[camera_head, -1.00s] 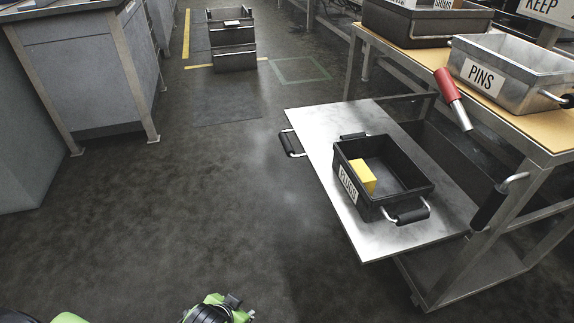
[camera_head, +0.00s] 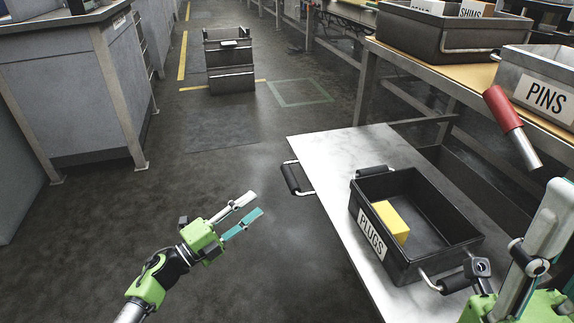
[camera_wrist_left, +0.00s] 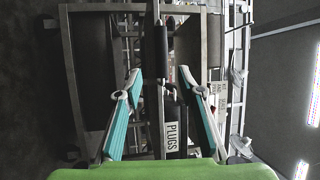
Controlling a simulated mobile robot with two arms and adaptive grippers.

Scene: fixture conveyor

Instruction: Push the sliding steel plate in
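The sliding steel plate (camera_head: 315,160) juts out from the workbench frame at right, with a black handle (camera_head: 297,178) on its left edge. A black crate labelled PLUGS (camera_head: 400,262) sits on the plate with a yellow block (camera_head: 391,222) inside. My left gripper (camera_head: 250,209) is open and empty, left of the plate and apart from its handle. In the left wrist view its teal-padded fingers (camera_wrist_left: 160,95) are spread, with the PLUGS label (camera_wrist_left: 170,137) seen between them. My right gripper (camera_head: 540,235) is partly cut off at the right edge, beside the crate; its fingertip gap is unclear.
The workbench above the plate holds a grey PINS bin (camera_head: 540,88), a dark SHIMS bin (camera_head: 450,35) and a red-handled tool (camera_head: 503,108) hanging at its edge. Grey cabinets (camera_head: 70,100) stand at left, and stacked crates (camera_head: 230,62) stand farther back. The floor between is clear.

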